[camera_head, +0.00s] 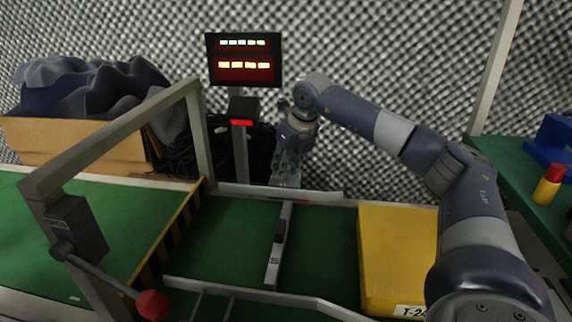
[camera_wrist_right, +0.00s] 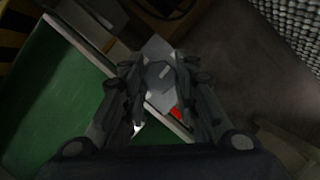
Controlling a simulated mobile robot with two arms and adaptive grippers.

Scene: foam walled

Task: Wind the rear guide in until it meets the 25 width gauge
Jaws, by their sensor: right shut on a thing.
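The rear guide (camera_head: 315,196) is a pale rail along the far side of the green belt. A grey bar with a dark block on it, which looks like the width gauge (camera_head: 274,262), lies across the belt. Its far end comes close to the rear guide; I cannot tell whether they touch. My right gripper (camera_head: 288,168) is behind the rear guide. In the right wrist view my right gripper (camera_wrist_right: 158,88) is shut on a grey faceted knob (camera_wrist_right: 157,72), beside the rail and a red mark. My left gripper is not in view.
A front rail (camera_head: 250,293) runs along the belt's near side. A yellow box (camera_head: 398,255) stands to the right. A grey frame with a red-knobbed lever (camera_head: 152,305) stands left. A lit display (camera_head: 243,60) stands behind, near a cardboard box of dark foam (camera_head: 70,145).

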